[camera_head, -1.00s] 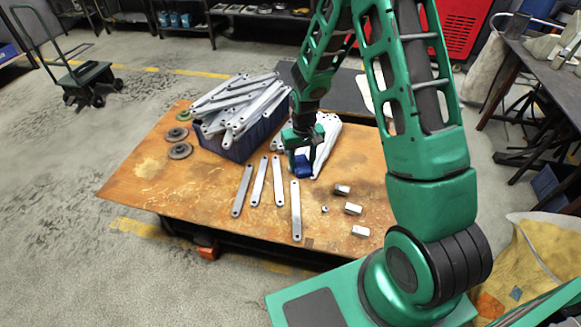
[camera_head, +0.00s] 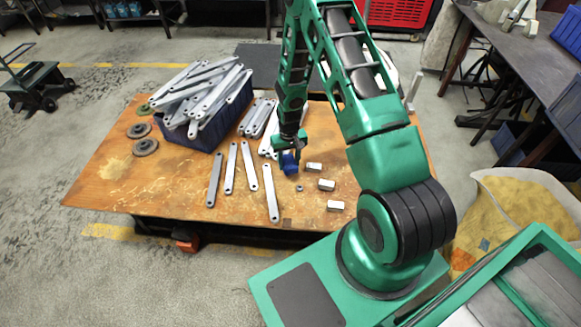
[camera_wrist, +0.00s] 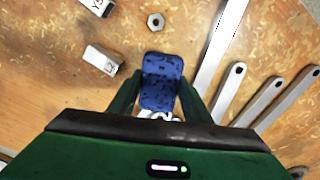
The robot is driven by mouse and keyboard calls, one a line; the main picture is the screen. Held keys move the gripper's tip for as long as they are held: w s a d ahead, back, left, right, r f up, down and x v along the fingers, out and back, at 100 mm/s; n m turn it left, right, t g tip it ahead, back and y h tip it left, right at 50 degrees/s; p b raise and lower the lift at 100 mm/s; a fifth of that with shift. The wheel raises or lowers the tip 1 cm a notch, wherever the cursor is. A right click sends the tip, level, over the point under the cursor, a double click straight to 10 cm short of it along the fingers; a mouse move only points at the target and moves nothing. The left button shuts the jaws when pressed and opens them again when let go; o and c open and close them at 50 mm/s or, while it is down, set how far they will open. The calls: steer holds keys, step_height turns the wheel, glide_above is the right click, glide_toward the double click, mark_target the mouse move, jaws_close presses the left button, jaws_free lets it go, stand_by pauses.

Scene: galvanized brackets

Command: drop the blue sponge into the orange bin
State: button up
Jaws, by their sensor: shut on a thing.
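The blue sponge (camera_head: 289,163) hangs from my gripper (camera_head: 288,154) over the wooden table top, near the loose metal bars. In the wrist view the dark-speckled sponge (camera_wrist: 162,80) sits between the two green fingers of my gripper (camera_wrist: 160,92), which are shut on it. The height of the sponge above the table is hard to tell, but it looks small. I cannot make out an orange bin; a small orange object (camera_head: 187,243) shows on the floor at the table's front edge, too little of it to name.
A dark blue crate (camera_head: 190,138) heaped with grey brackets stands at the table's back left. Several flat bars (camera_head: 271,195) lie in front of it. Metal blocks (camera_head: 327,185) and a nut (camera_head: 299,188) lie right of them. A yellow sack (camera_head: 520,215) is at right.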

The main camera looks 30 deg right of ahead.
mark_target(290, 167)
steer(key=shift+w+d+f, duration=0.3)
steer(key=shift+d+f, duration=0.1)
steer(key=shift+d, duration=0.1)
steer(key=shift+f, duration=2)
steer(key=shift+f, duration=0.1)
steer(key=o, duration=1.2)
step_height(290, 167, up, 12)
steer(key=shift+d+r, duration=0.1)
steer(key=shift+r, duration=0.15)
